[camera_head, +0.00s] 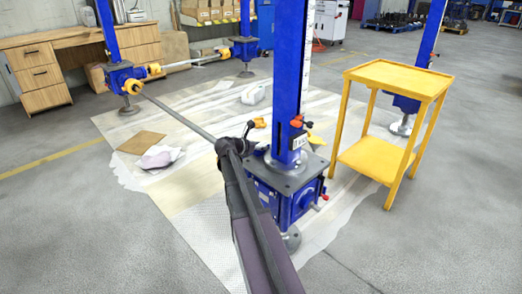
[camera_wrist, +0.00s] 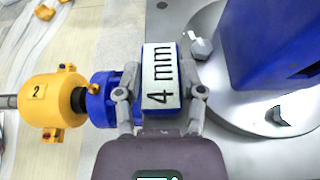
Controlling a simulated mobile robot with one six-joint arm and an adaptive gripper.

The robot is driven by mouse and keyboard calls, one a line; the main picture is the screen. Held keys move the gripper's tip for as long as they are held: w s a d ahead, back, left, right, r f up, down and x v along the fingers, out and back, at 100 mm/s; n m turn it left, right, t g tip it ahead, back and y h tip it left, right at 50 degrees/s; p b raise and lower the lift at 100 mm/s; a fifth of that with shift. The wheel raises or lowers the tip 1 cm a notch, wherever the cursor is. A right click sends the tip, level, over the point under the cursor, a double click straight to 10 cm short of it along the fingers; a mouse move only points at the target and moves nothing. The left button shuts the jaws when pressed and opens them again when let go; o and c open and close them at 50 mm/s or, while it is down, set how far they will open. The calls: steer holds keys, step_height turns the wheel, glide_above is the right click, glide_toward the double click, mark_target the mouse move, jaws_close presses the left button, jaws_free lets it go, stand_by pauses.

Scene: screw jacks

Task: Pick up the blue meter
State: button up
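I cannot pick out the meter there.
A yellow coupling marked "2" (camera_wrist: 52,100) and a metal plate with bolts (camera_wrist: 245,148) lie close to the gripper. The near jack's blue column (camera_head: 291,75) rises beside my arm. A yellow cart (camera_head: 385,160) stands right. A shaft (camera_head: 178,116) runs to another jack.

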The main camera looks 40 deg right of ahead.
jaws_close()
step_height(320, 180, up, 3)
steer(key=p, duration=0.2)
steer(key=shift+f+p, duration=0.2)
steer(key=shift+p, duration=0.15)
steer(key=shift+s+a+r+p, duration=0.25)
steer(key=shift+s+r+p, duration=0.1)
steer(key=shift+r+p, duration=0.3)
steer(key=s+a+r+p, duration=0.1)
steer(key=s+a, duration=0.9)
steer(key=s, duration=0.1)
steer(key=shift+s, duration=0.2)
